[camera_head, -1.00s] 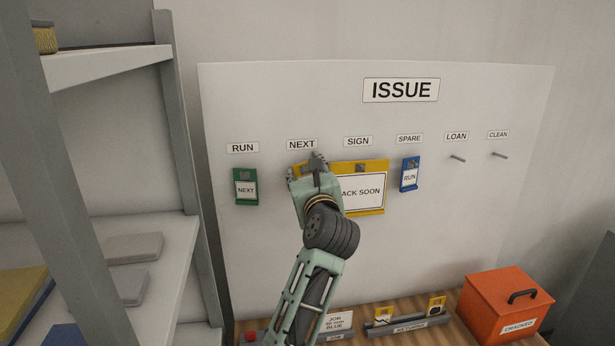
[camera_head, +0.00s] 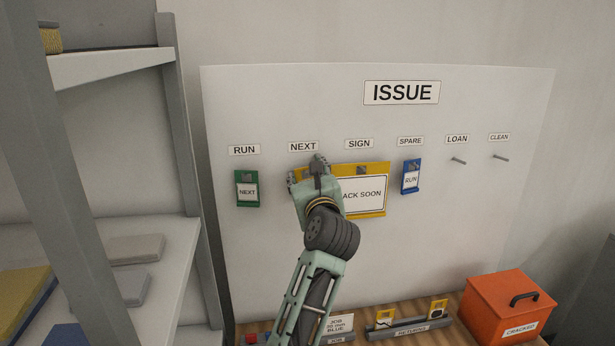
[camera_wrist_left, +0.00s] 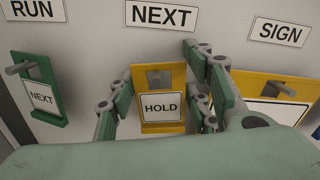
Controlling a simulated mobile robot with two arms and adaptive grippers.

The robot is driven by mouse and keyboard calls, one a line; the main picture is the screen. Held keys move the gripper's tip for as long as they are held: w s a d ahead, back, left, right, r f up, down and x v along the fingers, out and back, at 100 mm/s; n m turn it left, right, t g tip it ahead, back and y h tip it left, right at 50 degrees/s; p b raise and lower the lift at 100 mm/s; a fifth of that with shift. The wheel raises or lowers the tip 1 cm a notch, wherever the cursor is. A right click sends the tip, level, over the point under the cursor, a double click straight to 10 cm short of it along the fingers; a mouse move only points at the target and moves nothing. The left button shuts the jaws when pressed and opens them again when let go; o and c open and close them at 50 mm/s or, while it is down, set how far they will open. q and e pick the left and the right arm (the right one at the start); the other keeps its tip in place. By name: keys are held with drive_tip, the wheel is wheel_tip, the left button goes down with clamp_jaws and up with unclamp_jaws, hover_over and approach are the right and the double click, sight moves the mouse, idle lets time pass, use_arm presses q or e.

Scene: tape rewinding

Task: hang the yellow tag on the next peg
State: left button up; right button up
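The yellow tag (camera_wrist_left: 162,127), marked HOLD, is upright at the NEXT peg (camera_wrist_left: 160,78) in the left wrist view. The peg shows in the slot at the tag's top. My left gripper (camera_wrist_left: 160,98) has fingers on both sides of the tag, close to its edges. Whether they press on it I cannot tell. In the head view my left gripper (camera_head: 306,177) is at the board below the NEXT label (camera_head: 303,147) and hides most of this tag. My right gripper is in neither view.
A green NEXT tag (camera_head: 247,189) hangs under RUN. A wide yellow sign (camera_head: 364,196) hangs under SIGN, close right of my gripper. A blue tag (camera_head: 411,177) hangs under SPARE. The LOAN peg (camera_head: 458,161) and CLEAN peg (camera_head: 499,156) are bare. An orange box (camera_head: 505,306) stands below.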

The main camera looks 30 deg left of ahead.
use_arm(q)
drive_tip(key=o, duration=0.3)
drive_tip(key=shift+w+a+f, duration=0.1)
drive_tip(key=shift+a+f, duration=0.05)
drive_tip(key=v, duration=0.7)
drive_tip(key=shift+s+d, duration=0.2)
